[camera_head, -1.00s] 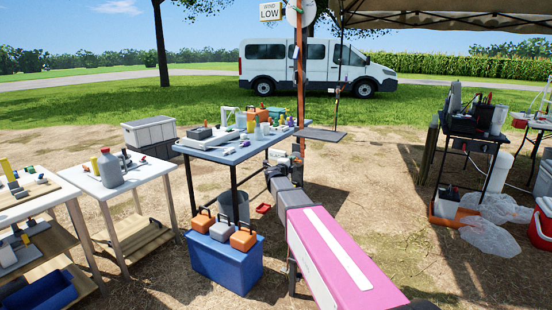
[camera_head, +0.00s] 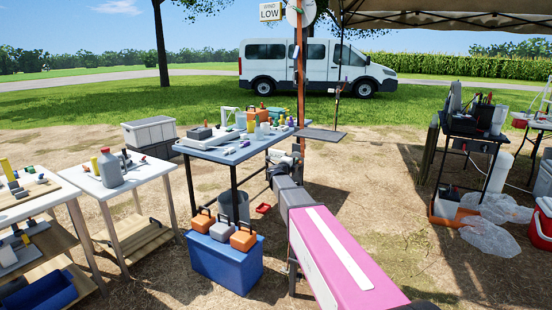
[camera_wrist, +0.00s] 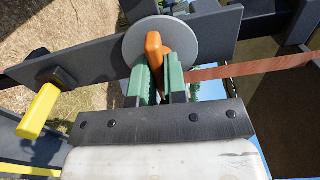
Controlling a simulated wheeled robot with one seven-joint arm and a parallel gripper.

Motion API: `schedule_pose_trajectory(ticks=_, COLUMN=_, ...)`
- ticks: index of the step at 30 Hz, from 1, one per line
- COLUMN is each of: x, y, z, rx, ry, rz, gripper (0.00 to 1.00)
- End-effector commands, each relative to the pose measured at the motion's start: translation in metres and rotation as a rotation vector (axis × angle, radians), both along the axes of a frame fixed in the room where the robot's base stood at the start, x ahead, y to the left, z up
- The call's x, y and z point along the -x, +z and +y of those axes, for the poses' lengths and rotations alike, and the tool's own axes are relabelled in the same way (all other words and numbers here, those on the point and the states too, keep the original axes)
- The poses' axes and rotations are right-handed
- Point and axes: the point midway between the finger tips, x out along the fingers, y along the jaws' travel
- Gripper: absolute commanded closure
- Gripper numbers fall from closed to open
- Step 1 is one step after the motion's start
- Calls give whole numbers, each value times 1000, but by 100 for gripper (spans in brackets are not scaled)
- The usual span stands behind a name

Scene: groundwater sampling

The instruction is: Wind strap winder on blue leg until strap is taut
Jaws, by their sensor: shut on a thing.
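In the wrist view, my gripper (camera_wrist: 160,82) has its green fingers shut on an orange winder handle (camera_wrist: 154,48). The handle stands in front of a round grey winder disc (camera_wrist: 189,42). A flat orange-brown strap (camera_wrist: 255,67) runs from beside the disc to the right; it looks straight in the part that shows. A dark slate-blue bar (camera_wrist: 100,45) passes behind the disc; I cannot tell whether it is the blue leg. In the head view, my pink arm reaches toward the blue-topped table (camera_head: 205,150), and the gripper and winder cannot be made out.
A yellow handle (camera_wrist: 40,110) on a dark knob sits left of the gripper. A brown surface (camera_wrist: 290,125) is close on the right. In the head view, a blue cooler (camera_head: 225,264) with toolboxes stands left of my arm, and a reddish post (camera_head: 300,90) rises beyond it.

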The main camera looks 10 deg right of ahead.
Motion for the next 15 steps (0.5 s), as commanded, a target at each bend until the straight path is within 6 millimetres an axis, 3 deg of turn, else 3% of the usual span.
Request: schedule_pose_trajectory(ticks=15, x=0, y=0, z=0, rx=-484, ry=0, rz=-351, gripper=100)
